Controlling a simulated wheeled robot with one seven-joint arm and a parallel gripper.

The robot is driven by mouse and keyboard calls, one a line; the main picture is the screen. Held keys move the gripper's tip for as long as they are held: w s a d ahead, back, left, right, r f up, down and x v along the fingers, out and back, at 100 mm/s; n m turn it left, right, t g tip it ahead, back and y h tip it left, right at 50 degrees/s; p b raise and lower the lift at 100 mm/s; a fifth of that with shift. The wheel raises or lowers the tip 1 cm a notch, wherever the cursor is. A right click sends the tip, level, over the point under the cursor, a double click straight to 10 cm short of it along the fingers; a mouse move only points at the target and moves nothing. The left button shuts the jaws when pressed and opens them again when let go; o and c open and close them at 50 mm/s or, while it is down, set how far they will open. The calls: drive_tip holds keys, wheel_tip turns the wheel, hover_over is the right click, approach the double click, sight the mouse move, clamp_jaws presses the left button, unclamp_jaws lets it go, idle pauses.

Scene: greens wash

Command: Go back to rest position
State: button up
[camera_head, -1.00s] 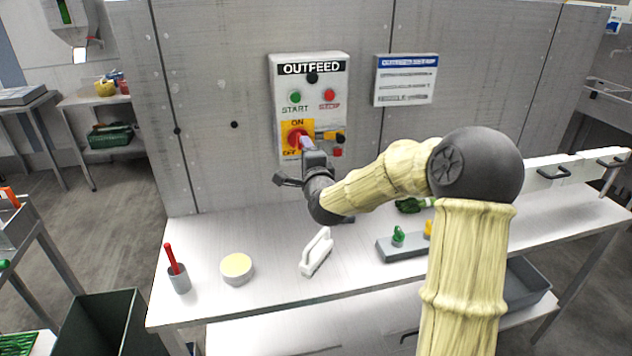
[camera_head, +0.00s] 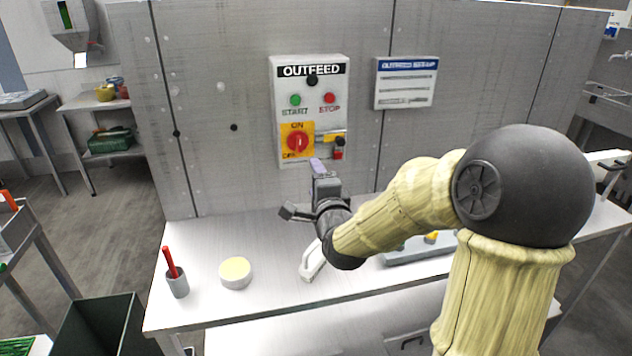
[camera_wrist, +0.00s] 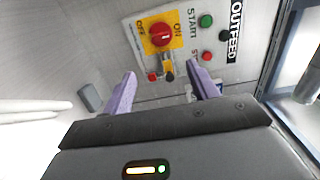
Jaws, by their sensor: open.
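My gripper (camera_head: 316,166) is in front of the grey wall, just below the OUTFEED panel (camera_head: 341,75), and apart from it. In the wrist view its two purple fingertips (camera_wrist: 162,85) are spread with nothing between them. The panel's red rotary switch (camera_head: 297,142) sits on a yellow plate, and it also shows in the wrist view (camera_wrist: 163,35) beyond the fingers. A green START button (camera_head: 295,100) and a red STOP button (camera_head: 329,98) are above it. My arm comes in from the right over the table.
The white table (camera_head: 215,307) carries a cup with a red-handled tool (camera_head: 178,284), a pale yellow-topped bowl (camera_head: 235,273) and a white handled item (camera_head: 310,262) below my gripper. A grey block (camera_head: 415,253) is partly hidden by my arm. A dark bin (camera_head: 100,325) stands at lower left.

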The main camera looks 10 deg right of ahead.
drive_tip(key=s+a+f+n+g+p, duration=0.2)
drive_tip(key=s+f+n+g+p, duration=0.4)
drive_tip(key=s+n+g, duration=0.3)
drive_tip(key=s+d+f+n+g+p, duration=0.1)
drive_tip(key=s+n+g+p, duration=0.3)
drive_tip(key=s+n, duration=0.5)
drive_tip(key=s+g, duration=0.2)
drive_tip(key=s, duration=0.3)
drive_tip(key=shift+s+d+f+p, duration=0.25)
drive_tip(key=shift+d+f+p, duration=0.1)
drive_tip(key=shift+p, duration=0.05)
